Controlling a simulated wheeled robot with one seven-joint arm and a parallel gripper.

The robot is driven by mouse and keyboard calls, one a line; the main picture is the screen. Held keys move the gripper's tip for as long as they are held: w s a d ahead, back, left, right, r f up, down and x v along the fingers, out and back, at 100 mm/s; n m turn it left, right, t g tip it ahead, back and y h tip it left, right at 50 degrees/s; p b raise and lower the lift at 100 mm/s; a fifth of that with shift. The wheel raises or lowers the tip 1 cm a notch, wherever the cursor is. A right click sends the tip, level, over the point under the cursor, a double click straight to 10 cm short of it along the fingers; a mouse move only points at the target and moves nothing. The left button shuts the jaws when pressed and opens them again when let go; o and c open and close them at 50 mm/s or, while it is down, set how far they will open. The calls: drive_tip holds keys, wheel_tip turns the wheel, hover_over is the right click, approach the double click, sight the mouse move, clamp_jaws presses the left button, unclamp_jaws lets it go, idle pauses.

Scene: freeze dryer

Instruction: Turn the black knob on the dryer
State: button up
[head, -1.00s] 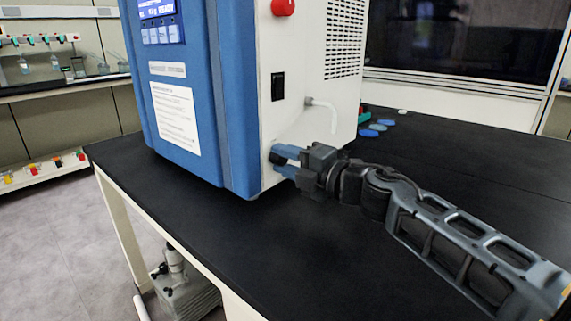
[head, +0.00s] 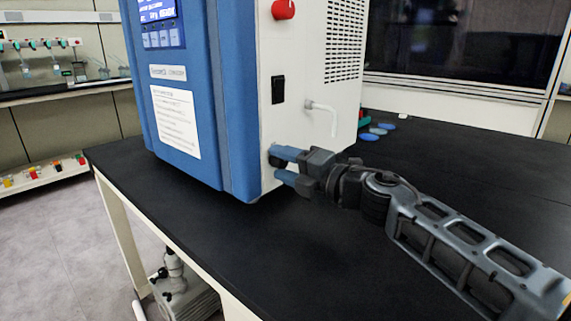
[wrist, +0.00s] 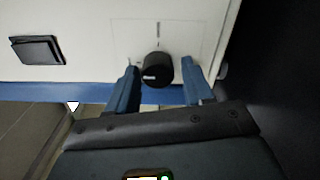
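The black knob (wrist: 157,68) is a round knob on the white side panel of the dryer (head: 262,110), with printed marks around it. In the head view it shows only in part, behind my fingers (head: 275,161). My gripper (head: 282,165) is at the panel, its blue fingers one above the other in that view. In the wrist view my gripper (wrist: 161,66) is open with the knob between the fingers. The left finger is very close to the knob; whether it touches is unclear. A gap shows between the knob and the right finger.
A black rocker switch (head: 278,89), a red knob (head: 283,10) and a pale hose fitting (head: 322,108) are on the same panel above my gripper. The dryer stands on a black table (head: 330,250), clear in front. Blue lids (head: 368,136) lie behind.

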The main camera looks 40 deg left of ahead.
drive_tip(key=shift+o, duration=0.6)
drive_tip(key=shift+w+d, duration=0.1)
drive_tip(key=shift+d, duration=0.25)
drive_tip(key=d+p, duration=0.1)
drive_tip(key=d, duration=0.6)
drive_tip(key=shift+s, duration=0.35)
drive_tip(key=shift+d, duration=0.1)
